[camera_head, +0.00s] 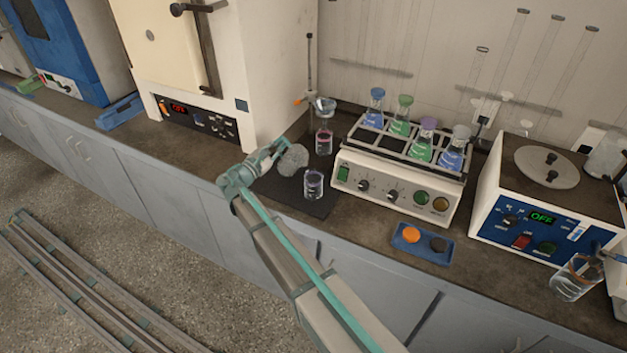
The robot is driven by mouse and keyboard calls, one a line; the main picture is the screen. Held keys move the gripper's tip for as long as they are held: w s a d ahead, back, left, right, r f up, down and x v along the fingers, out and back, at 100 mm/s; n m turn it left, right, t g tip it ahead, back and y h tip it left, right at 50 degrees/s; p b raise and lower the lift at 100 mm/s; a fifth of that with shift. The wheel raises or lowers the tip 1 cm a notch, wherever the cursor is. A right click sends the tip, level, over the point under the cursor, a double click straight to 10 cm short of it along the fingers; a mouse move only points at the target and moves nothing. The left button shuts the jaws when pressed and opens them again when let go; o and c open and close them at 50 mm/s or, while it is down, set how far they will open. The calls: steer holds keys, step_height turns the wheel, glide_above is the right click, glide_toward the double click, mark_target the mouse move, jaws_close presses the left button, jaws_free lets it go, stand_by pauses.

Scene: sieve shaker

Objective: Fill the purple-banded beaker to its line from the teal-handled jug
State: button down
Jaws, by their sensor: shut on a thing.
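A small clear beaker (314,184) with a purplish band near its rim stands upright on the dark mat. My gripper (276,155) is just up and left of it in the picture, shut on a greyish, mottled rounded thing (293,160), which looks like the teal-handled jug. Its handle and contents cannot be made out, as my wrist and teal parts overlap there. The held thing is close to the beaker, with a small gap between them in the picture. The liquid level in the beaker is too small to read.
Another beaker (324,141) with a reddish band stands behind, near a stand (309,70). A shaker bath (395,192) with several flasks is to the right. A blue tray (421,244) and a glass vessel of liquid (573,279) lie further right. A white oven (265,60) rises behind left.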

mark_target(282, 139)
steer(key=shift+s+d+r+m+b, duration=0.25)
steer(key=shift+r+m+b, duration=0.05)
steer(key=shift+m+b, duration=0.2)
stand_by(0.8)
steer(key=shift+s+d+r+m+h+b, duration=0.15)
steer(key=shift+d+r+m+b, duration=0.05)
steer(key=shift+r+m+b, duration=0.3)
steer(key=shift+s+d+r+m+h+b, duration=0.2)
steer(key=shift+r+m+b, duration=0.2)
steer(key=shift+r+m, duration=0.25)
steer(key=shift+s+d+r+m+h+b, duration=0.15)
steer(key=shift+r+m+b, duration=0.3)
steer(key=shift+r+m, duration=0.1)
stand_by(2.9)
